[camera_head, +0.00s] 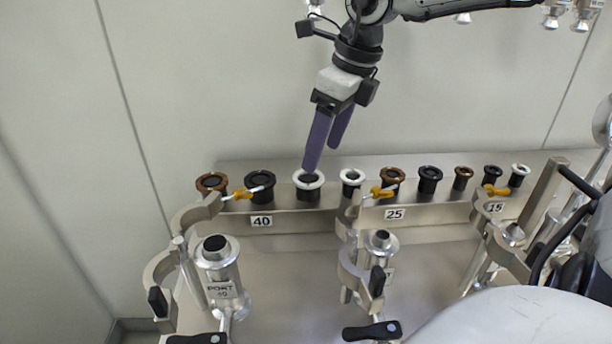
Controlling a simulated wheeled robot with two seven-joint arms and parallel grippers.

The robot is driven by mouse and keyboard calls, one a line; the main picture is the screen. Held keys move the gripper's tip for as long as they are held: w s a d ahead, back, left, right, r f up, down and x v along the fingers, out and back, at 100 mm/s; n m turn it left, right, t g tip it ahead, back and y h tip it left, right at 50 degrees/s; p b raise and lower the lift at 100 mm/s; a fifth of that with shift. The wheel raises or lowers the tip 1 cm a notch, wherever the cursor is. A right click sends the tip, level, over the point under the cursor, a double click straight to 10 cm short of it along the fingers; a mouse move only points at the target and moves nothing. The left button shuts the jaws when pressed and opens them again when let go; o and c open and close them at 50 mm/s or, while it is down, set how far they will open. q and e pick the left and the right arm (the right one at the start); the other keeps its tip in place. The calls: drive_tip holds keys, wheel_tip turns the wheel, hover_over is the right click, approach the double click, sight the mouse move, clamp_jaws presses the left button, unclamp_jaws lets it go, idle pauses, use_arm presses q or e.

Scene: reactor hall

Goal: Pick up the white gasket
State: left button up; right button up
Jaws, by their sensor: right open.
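Three white gaskets show in the head view, each a ring on a dark post of the rack. The largest white gasket (308,186) is in the 40 group, another white gasket (352,184) is in the 25 group, and a small white gasket (520,175) is at the right end by the 15 label. My right gripper (323,158) comes down from above with its purple fingers open and empty. Its nearer fingertip overlaps the back rim of the 40-group white gasket in the picture; I cannot tell whether they touch. My left gripper is not in view.
The metal rack (330,216) also holds brown and black gaskets, close beside the white ones. Orange-handled tools (383,192) lie along its front. Clamps and a port marked 40 (219,263) stand in front. A plain wall (230,80) is behind.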

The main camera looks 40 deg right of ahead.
sight(308, 178)
drive_tip(key=x, duration=0.5)
drive_tip(key=shift+w+a+f+p, duration=0.1)
drive_tip(key=shift+w+a+p, duration=0.25)
drive_tip(key=shift+w, duration=0.05)
drive_tip(key=c, duration=1.1)
